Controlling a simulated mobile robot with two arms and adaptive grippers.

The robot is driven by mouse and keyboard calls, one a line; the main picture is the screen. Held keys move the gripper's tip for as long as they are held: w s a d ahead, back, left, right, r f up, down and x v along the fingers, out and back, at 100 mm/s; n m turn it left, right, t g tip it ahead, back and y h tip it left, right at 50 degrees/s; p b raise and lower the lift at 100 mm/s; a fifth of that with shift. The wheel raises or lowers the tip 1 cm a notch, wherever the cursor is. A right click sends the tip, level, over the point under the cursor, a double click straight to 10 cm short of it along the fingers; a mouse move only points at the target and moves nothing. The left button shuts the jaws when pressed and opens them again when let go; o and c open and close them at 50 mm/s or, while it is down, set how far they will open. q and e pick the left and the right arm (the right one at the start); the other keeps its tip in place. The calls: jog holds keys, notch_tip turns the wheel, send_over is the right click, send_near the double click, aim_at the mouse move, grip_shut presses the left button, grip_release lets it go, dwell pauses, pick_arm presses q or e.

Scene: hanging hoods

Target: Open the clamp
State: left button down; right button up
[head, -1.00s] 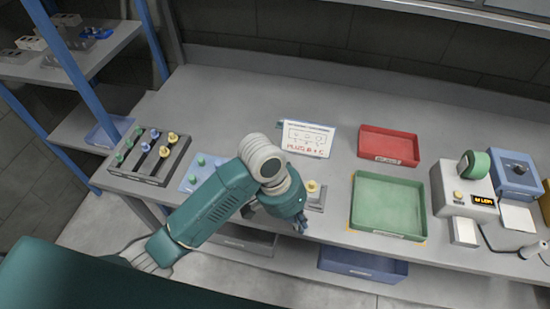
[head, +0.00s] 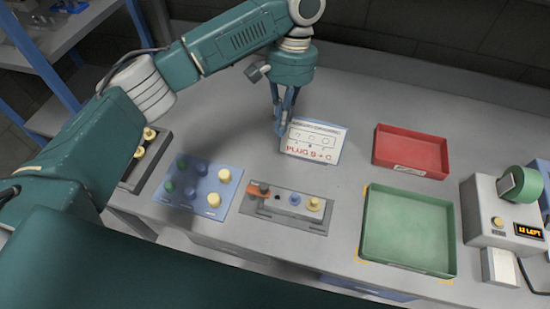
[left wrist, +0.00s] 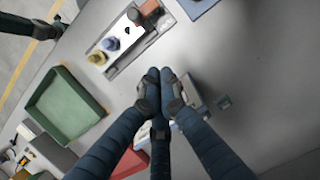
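A clamp with an orange arm and dark knob (head: 260,189) sits at the left end of a grey fixture (head: 290,219). It also shows in the left wrist view (left wrist: 148,12) at the top edge. The fixture's pale block holds a blue plug (head: 295,199) and a yellow plug (head: 314,204), with a dark hole between clamp and blue plug. My left gripper (head: 281,128) points down behind the fixture, beside the sign card, apart from the clamp. In the left wrist view its fingers (left wrist: 160,88) are together with nothing between them.
A blue plate with several plugs (head: 198,200) lies left. A green tray (head: 409,264), red tray (head: 410,168) and grey device (head: 480,220) stand right. The bench behind the sign is clear.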

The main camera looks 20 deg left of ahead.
jog(key=s, duration=0.6)
pick_arm(q)
jog(key=p, duration=0.5)
send_over(258, 188)
jog(key=w+d, duration=0.2)
jog(key=w, duration=0.2)
notch_tip(258, 188, down, 9)
jog(key=shift+s+d, duration=0.1)
jog(key=shift+s, duration=0.4)
jog(key=shift+w+f, duration=0.15)
jog(key=shift+w, duration=0.15)
pick_arm(e)
jog(key=w+r, duration=0.2)
jog(key=r, duration=0.1)
jog(key=w+r, duration=0.1)
jog(key=shift+d+r, duration=0.1)
jog(key=shift+r, duration=0.1)
